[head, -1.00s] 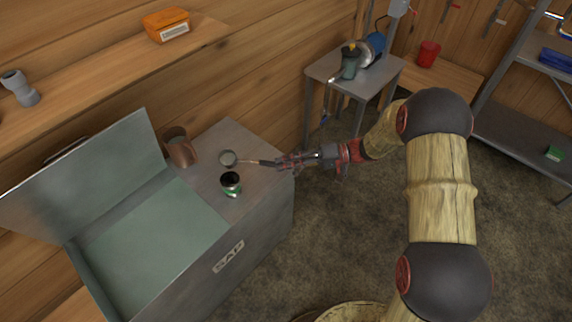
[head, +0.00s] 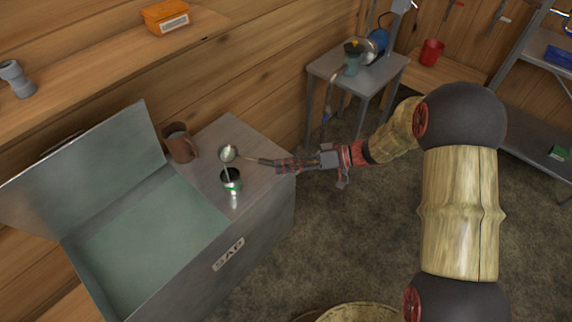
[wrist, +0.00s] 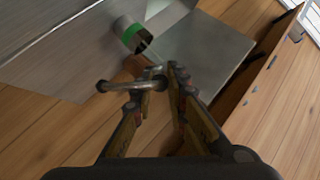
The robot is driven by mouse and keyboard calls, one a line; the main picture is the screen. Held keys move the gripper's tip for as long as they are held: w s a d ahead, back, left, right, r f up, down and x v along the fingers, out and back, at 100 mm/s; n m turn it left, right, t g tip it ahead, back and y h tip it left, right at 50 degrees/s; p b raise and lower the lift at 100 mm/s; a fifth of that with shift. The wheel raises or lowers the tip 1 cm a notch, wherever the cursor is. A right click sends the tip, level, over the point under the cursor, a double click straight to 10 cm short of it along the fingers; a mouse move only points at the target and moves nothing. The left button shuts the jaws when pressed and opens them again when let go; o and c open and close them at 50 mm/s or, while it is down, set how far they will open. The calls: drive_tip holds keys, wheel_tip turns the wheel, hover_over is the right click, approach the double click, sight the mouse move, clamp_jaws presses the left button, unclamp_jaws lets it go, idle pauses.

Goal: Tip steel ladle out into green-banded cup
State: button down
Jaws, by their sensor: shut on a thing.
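The steel ladle (head: 228,153) is held by its handle in my gripper (head: 278,164), which is shut on it. Its bowl is tilted above the far-left rim of the green-banded cup (head: 232,183). A thin pale streak runs from the bowl down toward the cup's dark mouth, like liquid pouring. The cup stands upright on the steel top, apart from my gripper. In the wrist view the cup (wrist: 131,34) is at the top, with a pale streak beside it; my gripper (wrist: 163,75) is below it. The cup's fill level is too small to tell.
The open sap bin (head: 150,245) is left of the cup. A small grey table (head: 330,72) with a jar stands at the back. A bright patch below the cup may be reflection or liquid.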

drive_tip(key=shift+s+a+f+n+t+h+b, duration=0.15)
drive_tip(key=shift+s+f+n+t+b, duration=0.2)
drive_tip(key=shift+n+b, duration=0.25)
drive_tip(key=shift+s+a+f+n+t+h+b, duration=0.1)
drive_tip(key=shift+s+f+n+t+h+b, duration=0.15)
drive_tip(key=shift+n+t+b, duration=0.35)
drive_tip(key=shift+s+f+n+t+b, duration=0.55)
drive_tip(key=shift+n+b, duration=0.55)
drive_tip(key=shift+b, duration=3.3)
drive_tip(key=shift+s+a+f+n+t, duration=0.1)
drive_tip(key=shift+s+f+n+t, duration=0.3)
drive_tip(key=shift+f+n+t, duration=0.5)
drive_tip(key=shift+s+a+f+n+t, duration=0.1)
drive_tip(key=shift+s+f+n+t, duration=0.35)
drive_tip(key=shift+n, duration=0.75)
